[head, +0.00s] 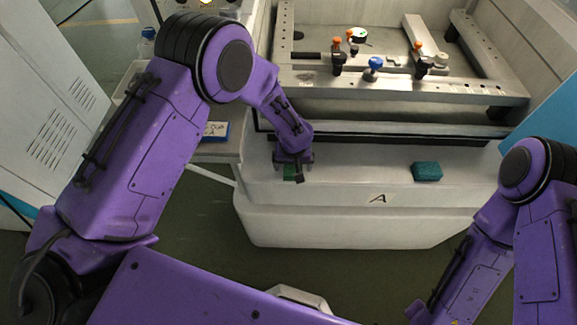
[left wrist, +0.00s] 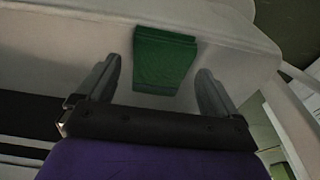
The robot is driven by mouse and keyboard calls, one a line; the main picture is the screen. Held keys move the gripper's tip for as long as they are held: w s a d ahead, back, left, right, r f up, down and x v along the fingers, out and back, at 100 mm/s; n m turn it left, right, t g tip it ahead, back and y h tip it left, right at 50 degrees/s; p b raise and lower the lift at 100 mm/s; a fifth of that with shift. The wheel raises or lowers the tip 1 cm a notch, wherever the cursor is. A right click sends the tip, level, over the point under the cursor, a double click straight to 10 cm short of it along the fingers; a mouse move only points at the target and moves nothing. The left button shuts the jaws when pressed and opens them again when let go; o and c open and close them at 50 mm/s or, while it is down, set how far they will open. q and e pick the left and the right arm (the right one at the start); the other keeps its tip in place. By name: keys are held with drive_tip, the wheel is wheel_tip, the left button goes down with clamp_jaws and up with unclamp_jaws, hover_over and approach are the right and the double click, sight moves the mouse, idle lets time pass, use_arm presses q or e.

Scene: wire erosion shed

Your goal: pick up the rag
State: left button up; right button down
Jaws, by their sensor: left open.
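A green folded piece that looks like the rag (left wrist: 166,60) lies on the white front ledge of the machine. In the head view only a small part of the green piece (head: 290,172) shows beneath my left gripper (head: 294,169). In the left wrist view my left gripper (left wrist: 160,75) is open, with one finger on each side of the green piece and gaps between. Whether the fingertips reach down to its level I cannot tell. A teal block (head: 427,171) lies farther right on the same ledge. My right forearm shows at the lower right; its gripper is not in view.
The white ledge (head: 345,178) is clear between the green piece and the teal block. Behind it stands a metal clamping frame (head: 400,88) with several coloured knobs. A blue-edged box (head: 215,131) sits left on a side table, and a grey cabinet (head: 55,100) stands far left.

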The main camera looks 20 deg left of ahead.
sight(293, 166)
use_arm(q)
drive_tip(key=shift+f, duration=0.25)
idle(0.3)
drive_tip(key=c, duration=1.2)
drive_tip(key=shift+r, duration=0.25)
drive_tip(key=shift+w+r, duration=0.1)
drive_tip(key=shift+r, duration=0.2)
drive_tip(key=r, duration=0.1)
drive_tip(key=r+b, duration=0.1)
drive_tip(key=r, duration=0.1)
drive_tip(key=shift+s+r+b, duration=0.15)
drive_tip(key=shift+s+b, duration=0.15)
drive_tip(key=shift+s, duration=0.05)
drive_tip(key=s+d+r, duration=0.1)
drive_tip(key=s+r, duration=0.2)
drive_tip(key=s, duration=0.1)
drive_tip(key=s+d+r+b, duration=0.1)
drive_tip(key=s+r, duration=0.2)
drive_tip(key=s, duration=0.1)
drive_tip(key=s+d+r, duration=0.1)
drive_tip(key=s+r, duration=0.2)
drive_tip(key=s, duration=0.2)
drive_tip(key=shift+s+r, duration=0.1)
